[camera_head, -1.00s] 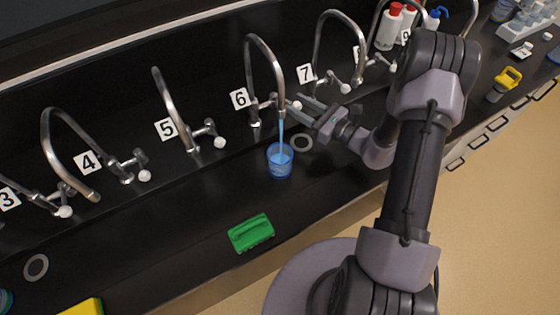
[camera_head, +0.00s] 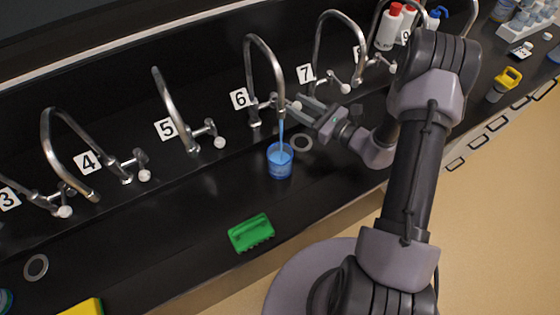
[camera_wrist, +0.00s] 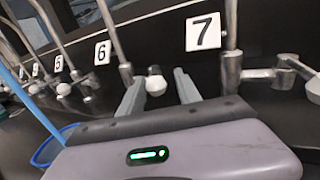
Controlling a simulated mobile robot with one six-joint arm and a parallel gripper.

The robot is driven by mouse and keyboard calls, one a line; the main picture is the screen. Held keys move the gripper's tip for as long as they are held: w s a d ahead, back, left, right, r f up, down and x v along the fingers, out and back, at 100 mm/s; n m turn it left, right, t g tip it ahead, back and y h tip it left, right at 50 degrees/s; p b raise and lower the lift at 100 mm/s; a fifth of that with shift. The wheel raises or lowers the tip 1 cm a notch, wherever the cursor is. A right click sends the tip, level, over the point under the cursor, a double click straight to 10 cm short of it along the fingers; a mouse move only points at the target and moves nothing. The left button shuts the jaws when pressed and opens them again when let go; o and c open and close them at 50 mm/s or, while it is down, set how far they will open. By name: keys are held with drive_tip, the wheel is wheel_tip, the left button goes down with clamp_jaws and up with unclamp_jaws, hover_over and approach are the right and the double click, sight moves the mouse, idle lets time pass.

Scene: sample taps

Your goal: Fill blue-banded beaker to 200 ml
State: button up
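The blue-banded beaker (camera_head: 280,162) stands upright on the black counter under tap 6 (camera_head: 262,75). A blue stream (camera_head: 281,132) runs from the spout into it, and blue liquid shows inside. The level against any marks is too small to read. My gripper (camera_head: 298,106) is beside the white knob of tap 6, to the right of the stream. In the wrist view its two fingers (camera_wrist: 158,92) are apart, with the white knob (camera_wrist: 156,82) showing between or just beyond them. Whether they touch the knob cannot be told. Part of the beaker's rim (camera_wrist: 52,143) shows at the wrist view's lower left.
Tap 5 (camera_head: 170,105) and tap 4 (camera_head: 65,140) stand to the left, tap 7 (camera_head: 335,45) to the right. A green brush-like block (camera_head: 251,232) lies near the front edge. Red-capped bottles (camera_head: 390,30) stand at the back right.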

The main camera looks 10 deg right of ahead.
drive_tip(key=shift+a, duration=0.1)
idle(0.3)
drive_tip(key=shift+s+a, duration=0.95)
drive_tip(key=shift+a, duration=0.15)
idle(0.9)
drive_tip(key=b+v, duration=0.2)
drive_tip(key=v, duration=0.4)
drive_tip(key=shift+s, duration=0.65)
drive_tip(key=shift+a, duration=0.1)
